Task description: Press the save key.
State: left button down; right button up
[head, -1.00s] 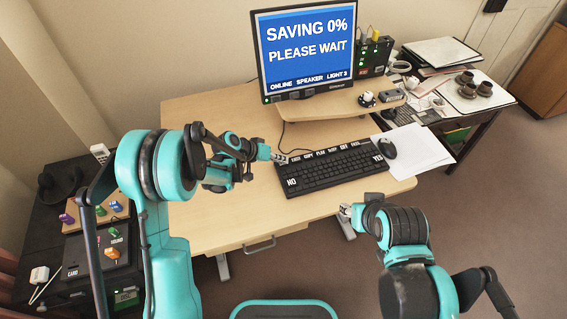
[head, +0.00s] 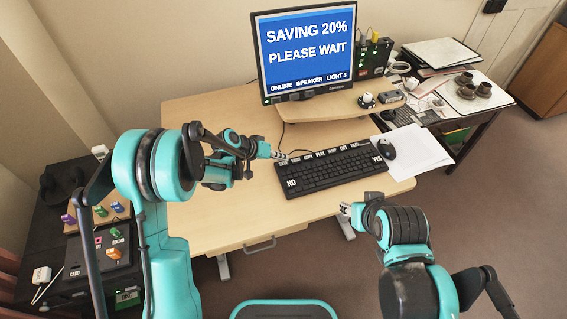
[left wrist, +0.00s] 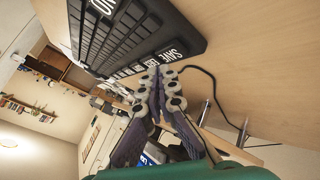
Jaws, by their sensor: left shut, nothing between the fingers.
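The black keyboard (head: 335,172) lies on the desk, with a row of white-labelled keys along its far edge and large NO and YES labels. The save key (left wrist: 174,53) shows in the left wrist view at the end of that row. My left gripper (head: 281,156) is shut and empty at the keyboard's far left corner. In the left wrist view its fingertips (left wrist: 160,76) are close beside the save key; I cannot tell whether they touch it. The monitor (head: 308,50) reads "SAVING 20% PLEASE WAIT". My right gripper (head: 347,210) is at the desk's front edge, its jaws too small to read.
A mouse (head: 387,148) and white papers (head: 421,151) lie right of the keyboard. A side table at the left holds a control panel (head: 100,255). The desk's left part is clear.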

aim_at(280, 165)
pick_arm(q)
jog(key=shift+r+p, duration=1.65)
jog(key=shift+r, duration=0.85)
jog(key=shift+s+a+r, duration=0.15)
jog(key=shift+r, duration=0.2)
jog(key=s+a+r+n+t+y, duration=0.15)
jog(key=s+a+r+y, duration=0.25)
jog(key=s+a+r, duration=0.6)
jog(key=s+a+r+y, duration=0.1)
jog(key=s+a+y, duration=0.1)
jog(key=s, duration=0.7)
jog(key=s+a+r+n+t+y, duration=0.1)
jog(key=s+a, duration=0.3)
jog(key=s, duration=0.4)
jog(key=shift+s+a+r+y, duration=0.35)
jog(key=shift+a+r+y, duration=0.05)
jog(key=shift+y, duration=0.1)
